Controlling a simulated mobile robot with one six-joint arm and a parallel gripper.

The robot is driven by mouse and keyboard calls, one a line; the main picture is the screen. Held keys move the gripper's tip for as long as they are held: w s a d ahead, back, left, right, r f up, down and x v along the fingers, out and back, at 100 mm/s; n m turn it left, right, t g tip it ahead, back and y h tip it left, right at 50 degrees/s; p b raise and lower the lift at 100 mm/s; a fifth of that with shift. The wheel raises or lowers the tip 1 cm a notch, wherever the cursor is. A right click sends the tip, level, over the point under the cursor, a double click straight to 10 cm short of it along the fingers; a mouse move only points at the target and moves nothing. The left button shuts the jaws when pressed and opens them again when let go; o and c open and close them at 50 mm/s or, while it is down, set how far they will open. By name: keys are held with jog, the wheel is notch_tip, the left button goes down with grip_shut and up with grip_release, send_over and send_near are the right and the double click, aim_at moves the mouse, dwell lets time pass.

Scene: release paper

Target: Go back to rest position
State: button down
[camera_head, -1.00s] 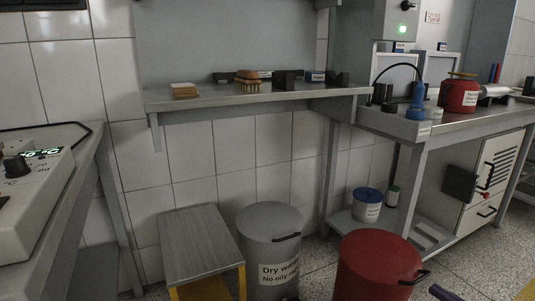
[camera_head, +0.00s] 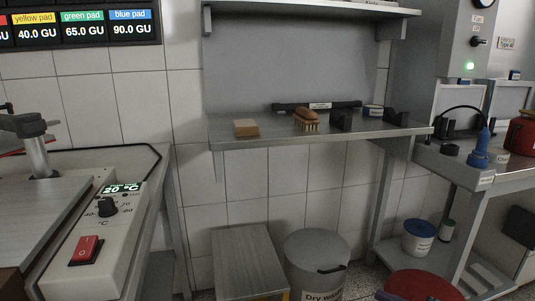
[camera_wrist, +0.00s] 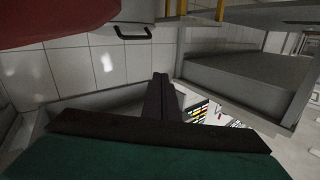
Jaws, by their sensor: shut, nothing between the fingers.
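My gripper (camera_wrist: 161,80) shows in the wrist view as two dark fingers pressed together in the middle of the picture. It is shut and empty, and touches nothing that I can make out. Below the fingers lies a dark bar with a green surface (camera_wrist: 150,158) at the bottom edge.
A wall shelf (camera_head: 270,141) holds a wooden block (camera_head: 246,127) and a brush (camera_head: 307,118). Below stand a stool (camera_head: 247,262), a grey bin (camera_head: 318,250) and a red bin (camera_head: 420,286). A heater unit with a red switch (camera_head: 86,250) is at left. A workbench (camera_head: 470,176) is at right.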

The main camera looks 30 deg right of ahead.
jog(key=w+a+f+n+g+y+p, duration=0.1)
jog(key=w+a+n+g+y+p, duration=0.35)
jog(key=a, duration=1.05)
jog(key=w+a+f+m+g+y+p, duration=0.15)
jog(key=w+a+g+p, duration=0.45)
jog(key=w+a+p, duration=0.65)
jog(key=s+a+f+n+g+h+p, duration=0.1)
jog(key=s+a+f+g+p, duration=0.25)
jog(key=a, duration=0.65)
jog(key=s+a+n+g+p, duration=0.15)
jog(key=s+a+g, duration=0.35)
jog(key=a, duration=0.6)
jog(key=s+a+f+g+h+p, duration=0.25)
jog(key=s+a+h+p, duration=0.2)
jog(key=s, duration=0.45)
jog(key=s+d+f+m+g+h+p, duration=0.2)
jog(key=s+d+h, duration=0.1)
jog(key=s, duration=0.2)
jog(key=w+d+f+m+t+h, duration=0.1)
jog(key=d+f+m+h, duration=0.2)
jog(key=d+m, duration=0.3)
jog(key=shift+w+d+f+t+h, duration=0.25)
jog(key=shift+d+f+t+h, duration=0.15)
jog(key=shift+d, duration=0.4)
